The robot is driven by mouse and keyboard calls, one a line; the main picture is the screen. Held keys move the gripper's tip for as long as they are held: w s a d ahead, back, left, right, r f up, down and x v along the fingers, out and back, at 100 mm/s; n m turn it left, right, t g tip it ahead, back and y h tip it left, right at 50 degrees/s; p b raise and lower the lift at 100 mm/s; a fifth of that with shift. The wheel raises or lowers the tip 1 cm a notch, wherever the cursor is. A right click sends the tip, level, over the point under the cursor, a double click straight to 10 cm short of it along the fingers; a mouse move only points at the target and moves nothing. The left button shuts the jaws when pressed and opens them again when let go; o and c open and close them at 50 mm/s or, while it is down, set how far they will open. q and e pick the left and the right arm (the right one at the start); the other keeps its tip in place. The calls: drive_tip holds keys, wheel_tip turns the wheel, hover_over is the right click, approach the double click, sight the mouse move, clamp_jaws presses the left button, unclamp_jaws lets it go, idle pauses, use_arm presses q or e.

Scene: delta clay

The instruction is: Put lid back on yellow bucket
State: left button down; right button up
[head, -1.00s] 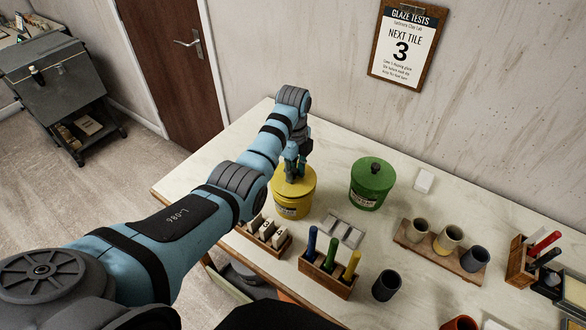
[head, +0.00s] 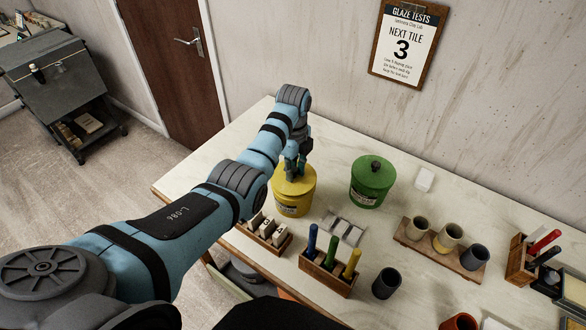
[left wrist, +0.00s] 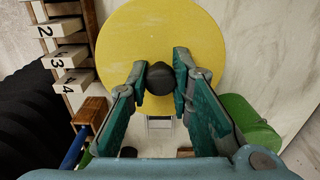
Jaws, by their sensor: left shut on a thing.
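The yellow bucket (head: 292,200) stands upright on the table, left of the green bucket. Its yellow lid (head: 300,182) is on top of it, level as far as I can see; my arm hides part of the rim. In the left wrist view the round yellow lid (left wrist: 165,35) with its dark knob (left wrist: 160,78) fills the upper middle. My left gripper (head: 294,172) is over the bucket; in the wrist view its teal fingers (left wrist: 162,85) are shut on the knob from both sides. My right gripper is not in view.
A green bucket (head: 371,184) with a dark knob stands to the right. In front are a wooden rack of numbered tiles (head: 280,240), a holder with coloured-handled tools (head: 327,277) and a dark cup (head: 386,284). A board (head: 412,242) with several cups lies further right.

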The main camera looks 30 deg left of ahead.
use_arm(q)
drive_tip(key=c, duration=0.9)
unclamp_jaws()
drive_tip(key=shift+r, duration=3.55)
clamp_jaws()
drive_tip(key=shift+f, duration=0.4)
drive_tip(key=shift+f+b, duration=0.65)
drive_tip(key=shift+f, duration=1.6)
